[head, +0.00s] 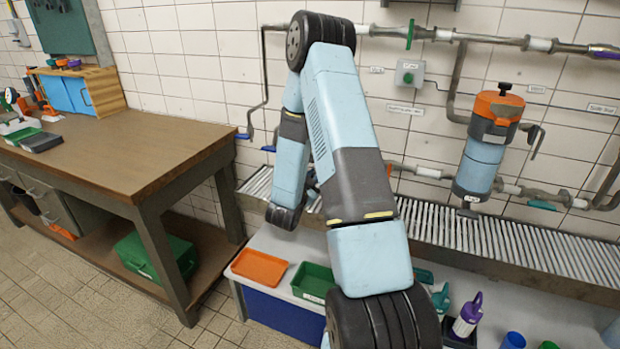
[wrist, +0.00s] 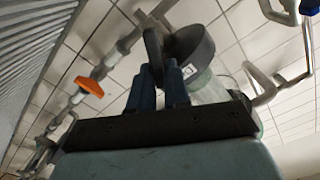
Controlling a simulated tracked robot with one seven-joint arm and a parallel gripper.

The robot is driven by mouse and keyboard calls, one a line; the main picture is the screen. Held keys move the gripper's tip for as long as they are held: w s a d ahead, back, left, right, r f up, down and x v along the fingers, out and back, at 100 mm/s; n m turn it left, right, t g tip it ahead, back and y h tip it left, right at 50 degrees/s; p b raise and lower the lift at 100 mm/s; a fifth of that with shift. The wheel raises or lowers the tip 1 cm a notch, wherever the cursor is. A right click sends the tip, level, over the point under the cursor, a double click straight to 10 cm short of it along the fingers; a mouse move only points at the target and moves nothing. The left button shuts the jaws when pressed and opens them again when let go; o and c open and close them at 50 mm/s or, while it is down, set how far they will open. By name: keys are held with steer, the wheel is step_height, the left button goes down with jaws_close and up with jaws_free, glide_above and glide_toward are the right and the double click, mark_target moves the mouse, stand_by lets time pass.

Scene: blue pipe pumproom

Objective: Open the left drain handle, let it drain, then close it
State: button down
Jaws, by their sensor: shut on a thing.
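In the wrist view my gripper (wrist: 160,75) points up under a dark, round-bottomed housing (wrist: 195,45) with a small white label. Its two blue fingers are shut on a dark, flat drain handle (wrist: 153,48) just below that housing. The handle's exact turn is hard to tell. In the head view my own arm hides my gripper, this handle and its housing. A second housing (head: 480,165), blue with an orange top, hangs on the right in the head view, with its own small dark drain handle (head: 468,211) underneath. No flowing liquid shows.
A slatted metal grate (head: 470,235) runs below the pipes. An orange lever (wrist: 88,87) sits on a pipe left of my fingers. A wooden workbench (head: 120,155) stands left. Orange (head: 259,267) and green (head: 314,283) trays and bottles (head: 467,315) crowd the lower white surface.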

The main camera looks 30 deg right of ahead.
steer(key=m, duration=0.4)
steer(key=f+m, duration=0.1)
steer(key=m, duration=0.3)
steer(key=s+f+m, duration=0.1)
steer(key=m, duration=0.3)
steer(key=shift+d, duration=0.4)
steer(key=shift+s+f, duration=0.1)
steer(key=shift+f, duration=0.05)
steer(key=c, duration=1.2)
jaws_free()
steer(key=v, duration=1.3)
steer(key=shift+s+a, duration=0.1)
steer(key=shift+a, duration=0.25)
